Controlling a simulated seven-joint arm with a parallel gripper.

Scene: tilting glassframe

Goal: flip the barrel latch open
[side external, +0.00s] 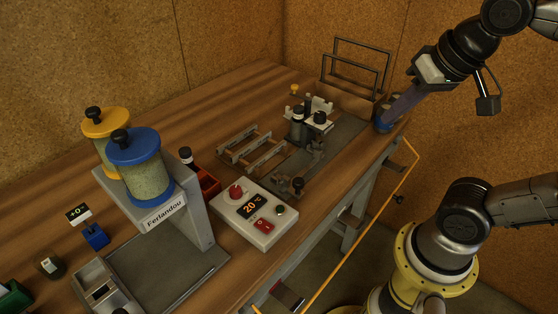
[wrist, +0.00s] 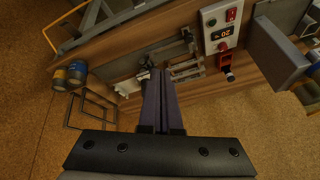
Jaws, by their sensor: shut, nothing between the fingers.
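My gripper (side external: 392,115) is at the upper right in the side view, above the right end of the workbench. Its long purple-grey fingers point down and left. In the wrist view the fingers of my gripper (wrist: 160,72) lie close together, shut and empty. A metal fixture with black knobs (side external: 319,118) stands on the bench, left of my gripper and apart from it. It also shows in the wrist view (wrist: 147,63), just beyond the fingertips and partly hidden by them. The barrel latch is too small to pick out with certainty on it.
A blue can (side external: 381,126) stands close by the fingertips in the side view. A wire frame (side external: 357,66) stands at the back. A white control box (side external: 258,214) and a dispenser with blue and yellow jars (side external: 140,170) stand further left. The space above the fixture is clear.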

